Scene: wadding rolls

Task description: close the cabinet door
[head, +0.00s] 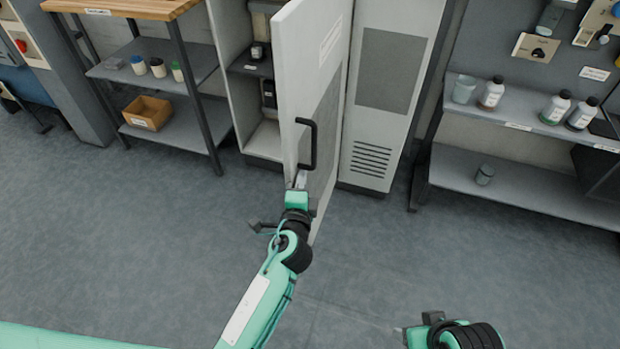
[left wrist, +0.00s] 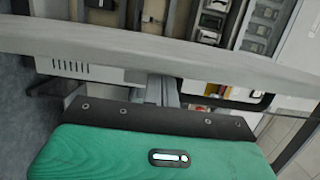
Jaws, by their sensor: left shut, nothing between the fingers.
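The cabinet door (head: 322,83) is a pale grey panel standing wide open, swung out toward me, with a black bar handle (head: 313,143) on its face. The open cabinet (head: 229,60) shows shelves inside, left of the door. My left gripper (head: 301,179) is shut and empty at the door's free edge, just below the handle; whether it touches is hard to tell. In the left wrist view the door's edge (left wrist: 150,42) crosses just beyond the shut fingers (left wrist: 162,88), with the handle (left wrist: 265,99) to the right.
A closed cabinet section (head: 388,90) with vents stands right of the door. A shelf rack (head: 185,75) with jars and a cardboard box (head: 147,112) is at left. Shelves (head: 525,125) with bottles are at right. The grey floor (head: 130,230) in front is clear.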

